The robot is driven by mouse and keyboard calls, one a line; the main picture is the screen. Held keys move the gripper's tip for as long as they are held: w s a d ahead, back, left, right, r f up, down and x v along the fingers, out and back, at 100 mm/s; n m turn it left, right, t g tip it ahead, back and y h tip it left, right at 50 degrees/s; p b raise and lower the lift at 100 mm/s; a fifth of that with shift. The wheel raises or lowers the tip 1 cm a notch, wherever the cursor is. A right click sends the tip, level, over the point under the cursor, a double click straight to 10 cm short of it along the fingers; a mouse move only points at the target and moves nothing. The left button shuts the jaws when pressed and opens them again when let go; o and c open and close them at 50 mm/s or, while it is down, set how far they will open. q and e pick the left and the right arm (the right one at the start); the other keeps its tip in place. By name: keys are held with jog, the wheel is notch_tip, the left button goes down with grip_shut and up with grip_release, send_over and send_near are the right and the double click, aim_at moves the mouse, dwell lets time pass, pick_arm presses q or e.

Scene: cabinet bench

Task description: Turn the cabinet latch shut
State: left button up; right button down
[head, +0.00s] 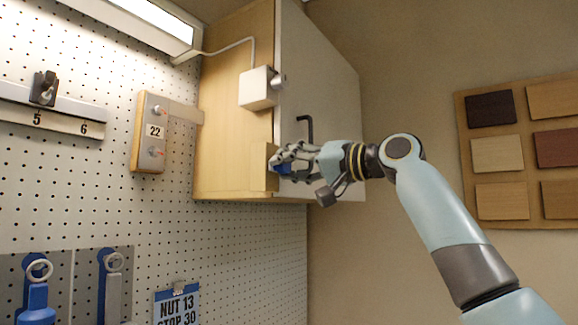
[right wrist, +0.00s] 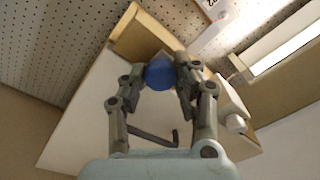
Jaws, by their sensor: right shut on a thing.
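The cabinet (head: 235,140) hangs on the wall, and its white door (head: 318,85) lies flat against the front as far as I can see. The latch has a round blue knob (right wrist: 160,73) at the cabinet's edge. In the head view only a bit of the knob (head: 285,169) shows between my fingers. My right gripper (head: 279,163) is shut on the knob, with a finger on each side of it in the right wrist view (right wrist: 166,76). The latch's exact angle is hidden by my fingers. My left gripper is not in view.
A black door handle (head: 306,128) stands out just above my right gripper. A white box (head: 257,88) with a cable sits on the cabinet side. A switch panel marked 22 (head: 150,132) is left on the pegboard. Wood samples (head: 497,154) hang at right.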

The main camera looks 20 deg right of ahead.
jog(key=c, duration=1)
grip_release()
jog(key=shift+d, duration=0.1)
jog(key=shift+v, duration=6)
